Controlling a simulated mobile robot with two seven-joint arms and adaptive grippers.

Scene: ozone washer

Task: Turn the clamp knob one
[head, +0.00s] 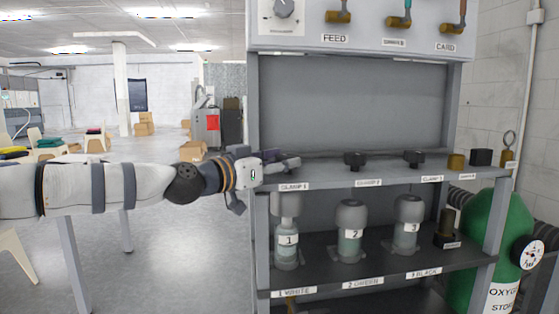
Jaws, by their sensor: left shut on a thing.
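My left gripper (287,164) reaches in from the left to the upper shelf (330,174), just above the label "CLAMP 1" (294,186). It is shut on clamp knob one, which is mostly hidden by the fingers, so its turn angle cannot be read. Two like dark knobs stand free to the right: clamp knob two (355,160) and clamp knob three (413,158). My right gripper is not in view.
Below, numbered bottles one (287,240), two (350,243) and three (407,226) stand on the lower shelf (380,270). A green oxygen cylinder (500,235) stands at right. Valves hang from the top panel (360,38). The floor at left is partly open.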

